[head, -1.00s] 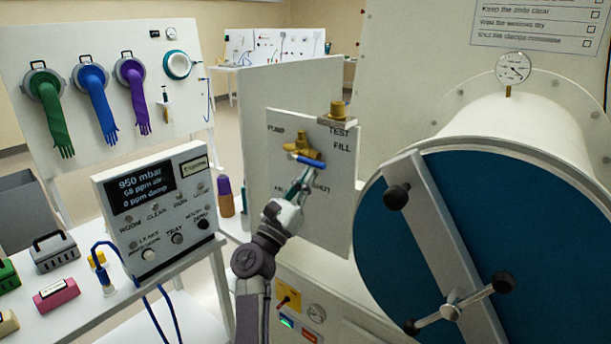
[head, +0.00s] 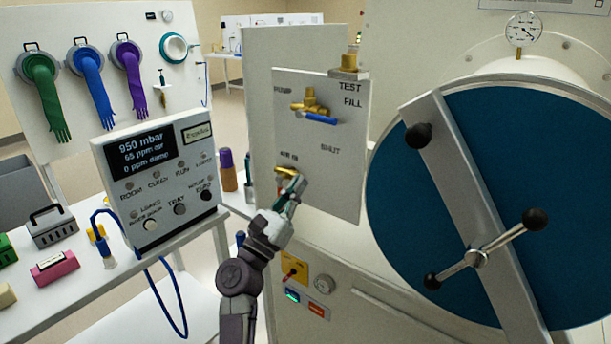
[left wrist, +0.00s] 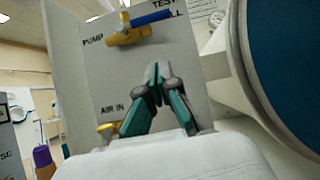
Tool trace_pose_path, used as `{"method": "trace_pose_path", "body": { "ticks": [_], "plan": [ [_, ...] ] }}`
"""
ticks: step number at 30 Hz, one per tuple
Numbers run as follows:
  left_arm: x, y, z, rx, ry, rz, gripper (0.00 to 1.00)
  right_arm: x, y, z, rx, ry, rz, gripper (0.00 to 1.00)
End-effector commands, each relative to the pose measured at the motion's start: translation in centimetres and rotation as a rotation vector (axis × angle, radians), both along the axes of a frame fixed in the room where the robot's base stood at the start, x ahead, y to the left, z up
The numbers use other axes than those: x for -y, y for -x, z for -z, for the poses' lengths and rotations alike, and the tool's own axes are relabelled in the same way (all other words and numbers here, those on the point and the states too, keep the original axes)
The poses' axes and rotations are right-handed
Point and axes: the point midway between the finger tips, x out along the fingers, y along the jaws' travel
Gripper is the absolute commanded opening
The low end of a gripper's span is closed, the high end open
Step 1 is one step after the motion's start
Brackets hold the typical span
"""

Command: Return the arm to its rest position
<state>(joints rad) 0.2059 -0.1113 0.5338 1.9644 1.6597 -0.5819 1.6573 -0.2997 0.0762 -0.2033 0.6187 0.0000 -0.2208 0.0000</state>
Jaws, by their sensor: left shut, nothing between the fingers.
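My left gripper (head: 291,184) is in front of the lower left part of the white valve panel (head: 345,190). In the left wrist view its teal and grey fingers (left wrist: 158,82) are together with nothing between them. A brass valve with a blue handle (head: 314,110) is on the upper part of the panel, apart from the gripper. A second brass fitting (head: 286,172) by the AIR IN label shows just behind the fingertips; it also shows in the left wrist view (left wrist: 107,129). I cannot tell whether the fingers touch it. My right gripper is not in view.
The big blue round door (head: 400,220) with its clamp bar (head: 450,170) is close on the right. The console (head: 160,180) and the table with a pink box (head: 56,268) are on the left. A brown and purple bottle (head: 228,170) stands beside the panel.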

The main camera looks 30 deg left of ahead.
Motion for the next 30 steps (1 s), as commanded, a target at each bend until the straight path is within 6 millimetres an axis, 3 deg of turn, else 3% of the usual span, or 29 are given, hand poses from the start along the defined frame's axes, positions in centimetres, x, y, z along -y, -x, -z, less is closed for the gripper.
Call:
{"method": "trace_pose_path", "body": {
  "ticks": [6,19,22,26,29,30],
  "plan": [
    [-0.1,1.4,0.9,0.0,0.0,0.0,0.0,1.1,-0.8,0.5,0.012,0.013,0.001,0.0],
    [-0.1,1.4,0.9,0.0,0.0,0.0,0.0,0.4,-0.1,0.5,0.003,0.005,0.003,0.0],
    [0.0,1.0,1.6,-0.019,-0.014,-0.008,0.0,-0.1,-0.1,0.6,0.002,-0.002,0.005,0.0],
    [0.8,-1.0,6.0,-0.129,-0.111,-0.047,0.0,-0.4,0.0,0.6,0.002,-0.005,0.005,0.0],
    [2.2,-3.1,12.4,-0.276,-0.266,-0.09,0.0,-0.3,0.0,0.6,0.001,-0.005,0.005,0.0],
    [2.9,-3.7,15.3,-0.338,-0.346,-0.102,0.0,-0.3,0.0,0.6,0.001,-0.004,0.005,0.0]
  ]
}}
